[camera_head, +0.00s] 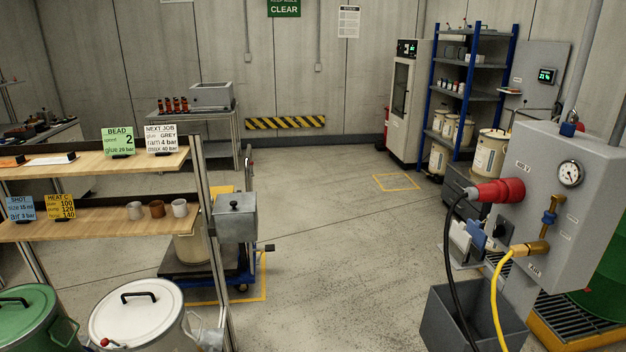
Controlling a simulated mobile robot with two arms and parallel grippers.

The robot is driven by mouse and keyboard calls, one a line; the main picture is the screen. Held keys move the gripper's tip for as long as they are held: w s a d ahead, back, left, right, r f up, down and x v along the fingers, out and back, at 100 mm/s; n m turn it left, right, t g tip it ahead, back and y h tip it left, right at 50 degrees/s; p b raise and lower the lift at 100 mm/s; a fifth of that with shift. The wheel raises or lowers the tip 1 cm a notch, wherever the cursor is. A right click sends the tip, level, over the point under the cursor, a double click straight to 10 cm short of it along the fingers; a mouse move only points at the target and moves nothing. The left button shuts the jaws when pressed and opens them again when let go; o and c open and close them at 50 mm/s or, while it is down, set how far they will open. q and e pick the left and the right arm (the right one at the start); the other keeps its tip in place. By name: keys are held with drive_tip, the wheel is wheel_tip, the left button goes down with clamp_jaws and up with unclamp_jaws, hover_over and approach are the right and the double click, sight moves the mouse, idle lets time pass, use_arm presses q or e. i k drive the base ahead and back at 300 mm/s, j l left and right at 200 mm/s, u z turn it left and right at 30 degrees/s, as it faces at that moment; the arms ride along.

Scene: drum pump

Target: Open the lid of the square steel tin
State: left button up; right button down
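A square grey steel box (236,221) with a small dark knob on its top stands left of centre, just right of the shelf's upright post. It looks like the square steel tin. Its lid (232,203) lies flat on top and looks shut. What the box rests on is partly hidden by the post and the shelf. Neither of my grippers shows in the head view, so nothing is seen touching the tin.
A wooden-shelved rack (90,223) with cups and cards stands at left, lidded pots (135,312) below it. A low trolley (188,282) is by the tin. A grey wall box (560,200) with red plug, cables and bin (470,315) is at right. The middle floor is clear.

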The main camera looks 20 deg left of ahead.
sight(240, 202)
drive_tip(key=i+l+u, duration=0.1)
drive_tip(key=i, duration=0.55)
drive_tip(key=i+l, duration=0.2)
drive_tip(key=i, duration=0.45)
drive_tip(key=j+u, duration=0.05)
